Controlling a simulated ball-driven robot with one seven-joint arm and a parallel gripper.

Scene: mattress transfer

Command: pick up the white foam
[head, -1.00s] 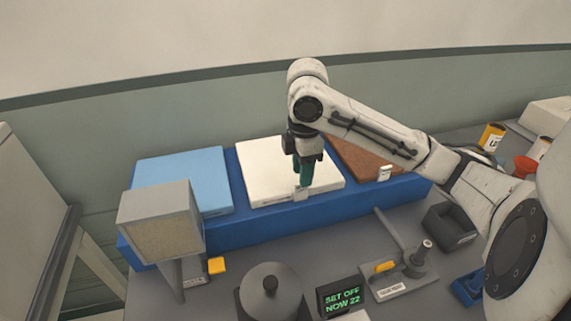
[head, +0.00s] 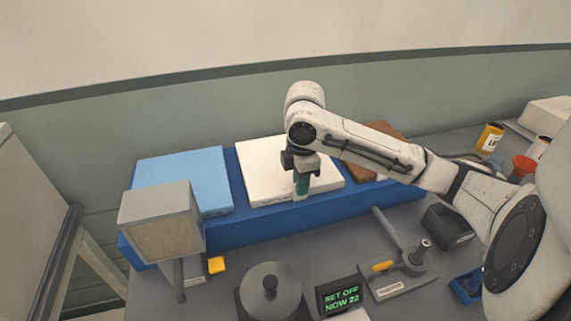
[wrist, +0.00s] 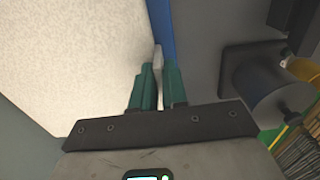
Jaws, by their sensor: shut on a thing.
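The white foam (head: 265,165) is a flat square slab lying on the long blue stand (head: 225,232), between a blue slab and a brown slab. It fills the left of the wrist view (wrist: 70,50). My gripper (head: 301,194) is at the foam's front edge, fingers pointing down. In the wrist view the two green fingers (wrist: 158,72) are shut on a small pale tab (wrist: 158,58) at the foam's edge. The foam lies flat on the stand. The tab is mostly hidden by the fingers in the head view.
A blue slab (head: 185,180) lies left of the foam and a brown slab (head: 385,130) right, partly behind my arm. In front stand a grey box lamp (head: 160,225), a lidded pot (head: 269,290), a green-lettered display (head: 341,297) and a lever device (head: 400,270).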

